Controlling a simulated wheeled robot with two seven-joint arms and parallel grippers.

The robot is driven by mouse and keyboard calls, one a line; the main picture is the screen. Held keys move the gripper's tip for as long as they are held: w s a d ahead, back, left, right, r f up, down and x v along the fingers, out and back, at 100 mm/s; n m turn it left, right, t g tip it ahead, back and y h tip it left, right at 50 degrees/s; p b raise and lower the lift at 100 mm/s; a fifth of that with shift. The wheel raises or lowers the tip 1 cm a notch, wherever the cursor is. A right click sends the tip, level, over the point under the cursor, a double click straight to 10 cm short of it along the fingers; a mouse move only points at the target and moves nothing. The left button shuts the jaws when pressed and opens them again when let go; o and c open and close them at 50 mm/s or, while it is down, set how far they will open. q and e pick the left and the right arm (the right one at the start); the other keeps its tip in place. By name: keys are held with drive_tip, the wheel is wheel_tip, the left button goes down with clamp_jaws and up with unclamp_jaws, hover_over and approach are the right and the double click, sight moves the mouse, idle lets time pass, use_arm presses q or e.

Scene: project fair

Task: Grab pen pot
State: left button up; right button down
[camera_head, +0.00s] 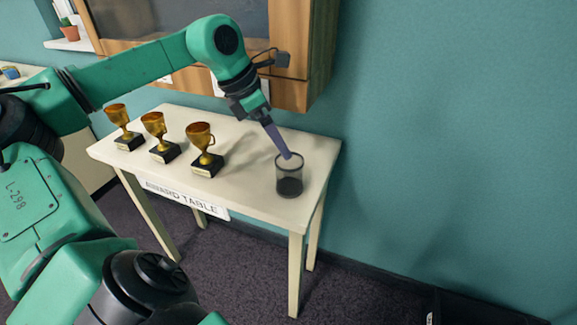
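The pen pot (289,178) is a dark, see-through cylinder standing upright near the right end of the cream award table (250,196). My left arm reaches in from the left over the table. My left gripper (284,150) points down and to the right, with its purple-grey fingers at the pot's top rim. The fingertips overlap the rim in the picture. I cannot tell whether they are inside the pot, touching it or just behind it, or whether they are apart or closed. My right gripper is not in view.
Three gold trophies on black bases stand left of the pot; the nearest trophy (204,150) is closest to it. A wooden cabinet (290,92) hangs on the teal wall above the table. A black object (475,308) lies on the floor at the lower right.

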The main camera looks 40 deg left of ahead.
sight(294, 175)
use_arm(q)
drive_tip(key=p+x, duration=0.1)
drive_tip(key=x, duration=0.3)
drive_tip(key=p+x, duration=0.1)
drive_tip(key=x, duration=0.3)
drive_tip(key=p+x, duration=0.1)
drive_tip(key=x, duration=0.4)
drive_tip(key=shift+s+a+f, duration=0.1)
drive_tip(key=shift+s+a, duration=0.1)
drive_tip(key=shift+a, duration=0.1)
drive_tip(key=shift+w+f, duration=0.15)
drive_tip(key=shift+f, duration=0.3)
drive_tip(key=shift+c, duration=0.9)
drive_tip(key=c, duration=1.1)
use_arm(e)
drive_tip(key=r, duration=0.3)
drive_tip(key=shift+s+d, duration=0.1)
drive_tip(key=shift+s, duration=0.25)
